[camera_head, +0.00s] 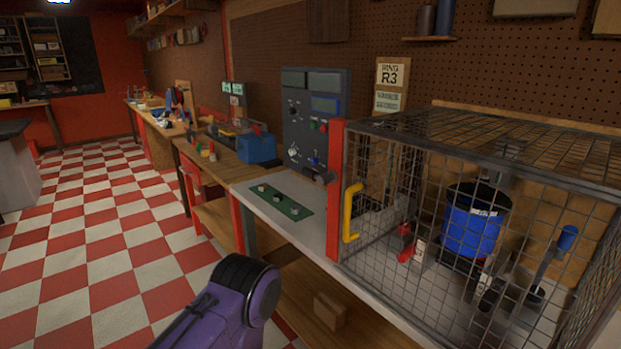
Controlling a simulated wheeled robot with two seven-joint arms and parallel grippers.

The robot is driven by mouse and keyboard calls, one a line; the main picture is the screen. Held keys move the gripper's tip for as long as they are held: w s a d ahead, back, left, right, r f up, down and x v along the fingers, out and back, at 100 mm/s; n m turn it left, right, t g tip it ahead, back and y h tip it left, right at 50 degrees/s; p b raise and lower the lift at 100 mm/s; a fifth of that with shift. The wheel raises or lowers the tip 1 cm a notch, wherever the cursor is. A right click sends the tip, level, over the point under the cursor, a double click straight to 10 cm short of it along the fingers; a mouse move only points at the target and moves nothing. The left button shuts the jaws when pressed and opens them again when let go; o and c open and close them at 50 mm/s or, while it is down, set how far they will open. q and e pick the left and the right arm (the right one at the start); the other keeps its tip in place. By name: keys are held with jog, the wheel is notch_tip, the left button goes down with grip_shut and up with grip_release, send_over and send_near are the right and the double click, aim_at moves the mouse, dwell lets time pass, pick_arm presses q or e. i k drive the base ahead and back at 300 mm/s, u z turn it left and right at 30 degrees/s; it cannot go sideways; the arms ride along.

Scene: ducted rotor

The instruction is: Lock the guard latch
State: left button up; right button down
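The guard is a wire mesh cage (480,135) on the bench at the right, with a red front post (337,190) and a yellow handle (351,212). Its front mesh panel stands upright against the post. A small dark fitting (316,175) sits beside the post's left side; I cannot tell whether it is the latch or what state it is in. Inside the cage stands a blue ducted rotor (470,235), seen through the mesh. A purple link of my own arm shows at the bottom; neither gripper is in view.
A grey control panel (313,120) with knobs and switches stands behind the bench, left of the cage. A green plate (281,202) lies on the bench top. A blue box (257,148) sits further left. The checkered floor at left is clear.

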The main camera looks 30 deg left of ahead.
aim_at(313, 175)
jog(key=k, duration=0.5)
jog(key=u, duration=1.5)
jog(key=i, duration=0.95)
jog(key=z, duration=2.15)
